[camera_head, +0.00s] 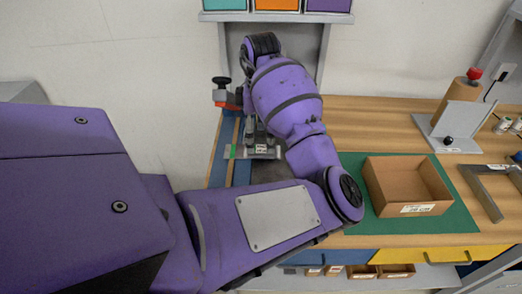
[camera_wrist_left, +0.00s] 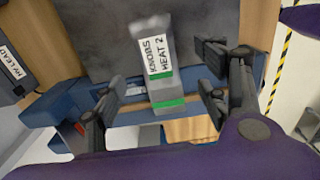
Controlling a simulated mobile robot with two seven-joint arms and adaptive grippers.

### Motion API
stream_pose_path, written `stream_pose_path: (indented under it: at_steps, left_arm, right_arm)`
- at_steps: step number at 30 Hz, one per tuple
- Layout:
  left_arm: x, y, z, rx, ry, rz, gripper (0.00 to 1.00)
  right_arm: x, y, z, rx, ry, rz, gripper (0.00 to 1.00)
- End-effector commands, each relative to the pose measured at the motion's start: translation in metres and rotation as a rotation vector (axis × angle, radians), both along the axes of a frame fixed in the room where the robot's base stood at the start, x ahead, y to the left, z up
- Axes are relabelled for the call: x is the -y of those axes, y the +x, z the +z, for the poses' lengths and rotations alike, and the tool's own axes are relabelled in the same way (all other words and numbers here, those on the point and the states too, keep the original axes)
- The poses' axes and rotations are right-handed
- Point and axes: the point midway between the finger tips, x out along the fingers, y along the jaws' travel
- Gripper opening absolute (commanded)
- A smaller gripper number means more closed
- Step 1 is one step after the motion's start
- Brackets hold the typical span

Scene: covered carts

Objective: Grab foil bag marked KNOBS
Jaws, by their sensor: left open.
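The foil bag marked KNOBS (camera_wrist_left: 163,72) is grey with green bands and a white label reading "KNOBS HEAT 2" in the left wrist view. It also shows small beside the blue-edged surface in the head view (camera_head: 244,153), partly covered by my gripper and arm. My left gripper (camera_wrist_left: 158,103) is open, with one finger on each side of the bag in the wrist view. Gaps show between the bag and both fingers. In the head view the left gripper (camera_head: 255,137) points down over the bag. My right gripper is not in view.
A cardboard box (camera_head: 410,191) sits on a green mat (camera_head: 458,217) at right. A grey stand with a brown roll (camera_head: 460,100) is behind it. A red-and-black clamp (camera_head: 226,94) is left of my wrist. Coloured bins (camera_head: 275,4) hang above. Another labelled item (camera_wrist_left: 14,68) is at left.

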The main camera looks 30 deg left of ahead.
Motion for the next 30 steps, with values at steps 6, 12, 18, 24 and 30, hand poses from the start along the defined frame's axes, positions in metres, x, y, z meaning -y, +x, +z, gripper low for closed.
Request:
stream_pose_path:
  at_steps: [6, 12, 18, 24, 30]
  left_arm:
    - [0.0, 0.001, -0.031, 0.002, -0.002, -0.001, 0.67]
    - [0.0, 0.002, -0.045, 0.006, -0.001, 0.0, 0.67]
    - [0.0, 0.002, -0.045, 0.006, -0.001, 0.0, 0.65]
    - [0.0, 0.002, -0.045, 0.006, 0.0, 0.0, 0.38]
    - [0.0, 0.002, -0.045, 0.006, 0.0, 0.0, 0.18]
  right_arm:
    - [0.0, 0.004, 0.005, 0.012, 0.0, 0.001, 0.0]
    - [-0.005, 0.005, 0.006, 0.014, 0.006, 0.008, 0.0]
    - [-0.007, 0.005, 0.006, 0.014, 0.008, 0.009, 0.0]
    - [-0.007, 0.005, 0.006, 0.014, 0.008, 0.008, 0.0]
    - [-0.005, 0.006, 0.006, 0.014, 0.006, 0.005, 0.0]
